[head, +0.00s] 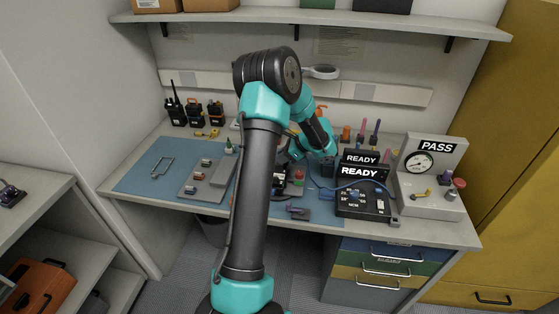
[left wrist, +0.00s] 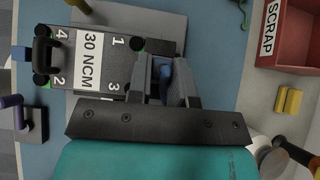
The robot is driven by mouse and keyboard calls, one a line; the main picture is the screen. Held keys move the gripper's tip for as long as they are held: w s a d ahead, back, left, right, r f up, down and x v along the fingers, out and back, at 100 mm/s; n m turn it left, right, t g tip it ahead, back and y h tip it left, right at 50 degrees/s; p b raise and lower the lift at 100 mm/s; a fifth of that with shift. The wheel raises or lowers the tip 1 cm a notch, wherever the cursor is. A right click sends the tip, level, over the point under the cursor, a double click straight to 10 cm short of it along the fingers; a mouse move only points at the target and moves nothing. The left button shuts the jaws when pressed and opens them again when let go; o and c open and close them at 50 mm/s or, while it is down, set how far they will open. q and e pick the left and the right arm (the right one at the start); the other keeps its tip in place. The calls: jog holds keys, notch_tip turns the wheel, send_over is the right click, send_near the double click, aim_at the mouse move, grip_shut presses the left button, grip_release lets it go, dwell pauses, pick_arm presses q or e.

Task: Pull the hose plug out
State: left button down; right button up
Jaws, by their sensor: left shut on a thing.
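My left gripper (left wrist: 166,68) is shut on a small blue piece (left wrist: 165,82), which looks like the hose plug; the fingers hide most of it. It is close beside the right end of a dark box (left wrist: 93,62) labelled "30 NCM", with numbered corners and a black handle. I cannot tell whether the plug is seated or free. My right gripper is not in view.
A red SCRAP bin (left wrist: 289,35) and a yellow block (left wrist: 289,101) lie right of the gripper. A purple-handled tool (left wrist: 34,122) stands at left. The PASS gauge stand (head: 432,178) is at the bench's right end. The blue mat (head: 145,165) has clear room at left.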

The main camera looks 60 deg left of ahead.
pick_arm(q)
jog(key=shift+r, duration=1.35)
dwell(1.2)
jog(key=shift+r, duration=1.65)
